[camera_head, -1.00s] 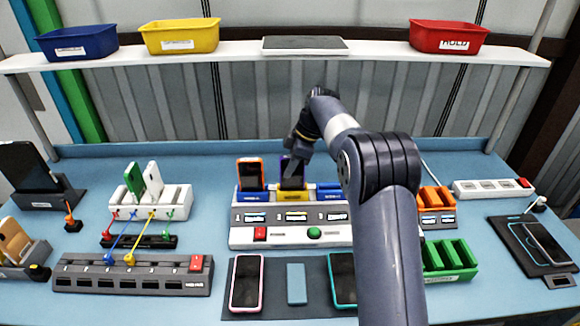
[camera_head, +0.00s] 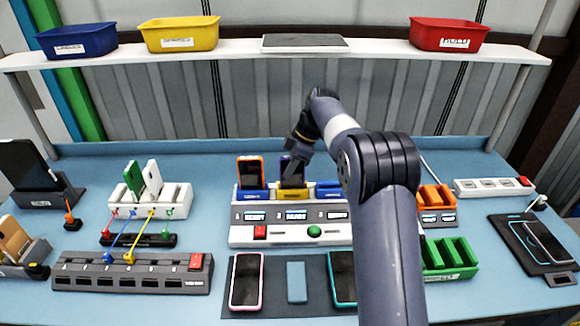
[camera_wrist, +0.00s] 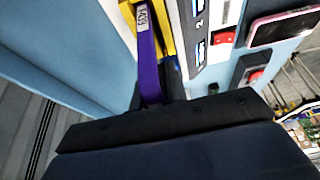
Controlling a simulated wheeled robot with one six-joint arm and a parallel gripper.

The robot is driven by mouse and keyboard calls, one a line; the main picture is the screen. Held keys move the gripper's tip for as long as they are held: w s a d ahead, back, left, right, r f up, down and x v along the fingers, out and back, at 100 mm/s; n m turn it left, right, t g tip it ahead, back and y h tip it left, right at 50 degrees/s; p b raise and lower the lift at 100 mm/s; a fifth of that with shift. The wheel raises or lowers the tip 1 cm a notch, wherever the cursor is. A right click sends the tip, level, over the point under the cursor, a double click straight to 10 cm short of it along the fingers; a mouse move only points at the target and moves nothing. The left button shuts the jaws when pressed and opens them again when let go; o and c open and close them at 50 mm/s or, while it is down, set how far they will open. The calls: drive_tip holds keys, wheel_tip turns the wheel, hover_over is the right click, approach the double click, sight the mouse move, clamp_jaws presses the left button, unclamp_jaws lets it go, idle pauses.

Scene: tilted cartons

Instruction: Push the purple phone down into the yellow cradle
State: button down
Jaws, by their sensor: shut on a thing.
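The purple phone (camera_head: 285,168) stands in the yellow cradle (camera_head: 293,196), the middle slot of the white dock, its dark screen partly hidden by my gripper. In the wrist view the purple phone (camera_wrist: 149,62) shows as a narrow purple edge with a white label, and the yellow cradle (camera_wrist: 166,30) lies right beside it. My gripper (camera_head: 297,167) is at the phone's upper part, shut on it. The fingertips are mostly hidden in both views. How deep the phone's lower end sits cannot be seen exactly.
An orange-edged phone (camera_head: 250,171) stands close by in the blue cradle to the left. Another blue cradle (camera_head: 329,188) is at the right, partly behind my arm. The dock's front (camera_head: 275,236) has a red and a green button. Phones lie on a dark mat (camera_head: 272,297) in front.

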drive_tip(key=c, duration=0.9)
unclamp_jaws()
drive_tip(key=shift+c, duration=0.2)
drive_tip(key=shift+r, duration=0.1)
drive_tip(key=shift+r+p, duration=3)
drive_tip(key=shift+r, duration=0.45)
drive_tip(key=shift+f, duration=0.1)
wheel_tip(320, 180, down, 7)
drive_tip(key=b, duration=0.6)
